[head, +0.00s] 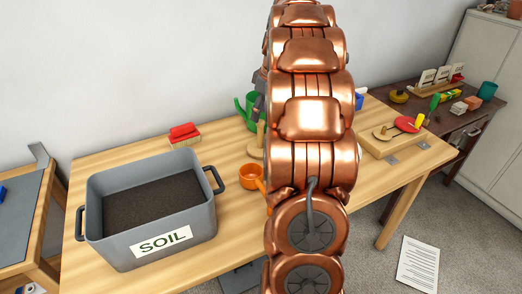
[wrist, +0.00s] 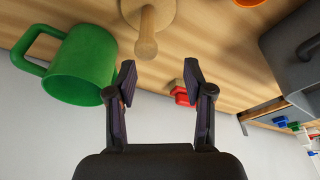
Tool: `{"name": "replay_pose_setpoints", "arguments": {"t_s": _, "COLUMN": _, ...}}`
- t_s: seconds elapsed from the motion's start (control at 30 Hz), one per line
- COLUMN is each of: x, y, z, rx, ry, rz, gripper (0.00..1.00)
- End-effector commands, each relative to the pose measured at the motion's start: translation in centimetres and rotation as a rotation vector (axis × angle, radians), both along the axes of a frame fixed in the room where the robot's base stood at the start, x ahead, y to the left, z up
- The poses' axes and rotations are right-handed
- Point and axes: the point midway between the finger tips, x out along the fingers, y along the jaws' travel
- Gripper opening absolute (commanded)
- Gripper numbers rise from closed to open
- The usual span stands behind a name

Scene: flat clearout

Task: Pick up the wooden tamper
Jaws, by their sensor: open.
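The wooden tamper (wrist: 147,38) has a round flat base and a rounded handle. In the wrist view it is at the top, its handle end toward my gripper (wrist: 161,76), a little above and left of the gap between the fingertips. The fingers are spread with nothing between them. In the head view the tamper (head: 260,133) shows only partly beside my copper arm, on the wooden table (head: 232,215). My arm hides most of my gripper there.
A green mug (wrist: 85,63) is close left of the tamper in the wrist view. An orange pot (head: 250,176) and a grey SOIL bin (head: 205,225) stand on the table, with a red block (head: 184,131) behind. A board with a red disc (head: 407,124) lies right.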

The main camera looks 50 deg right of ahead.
Motion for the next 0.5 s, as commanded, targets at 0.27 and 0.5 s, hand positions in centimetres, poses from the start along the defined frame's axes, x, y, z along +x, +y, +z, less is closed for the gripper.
{"name": "replay_pose_setpoints", "arguments": {"t_s": 0.27, "x": 0.4, "y": -1.2, "z": -1.8, "rx": -0.006, "ry": -0.009, "rz": 0.008, "gripper": 0.52}}
{"name": "replay_pose_setpoints", "arguments": {"t_s": 0.5, "x": 0.9, "y": -1.2, "z": -3.9, "rx": -0.004, "ry": -0.006, "rz": 0.006, "gripper": 0.52}}
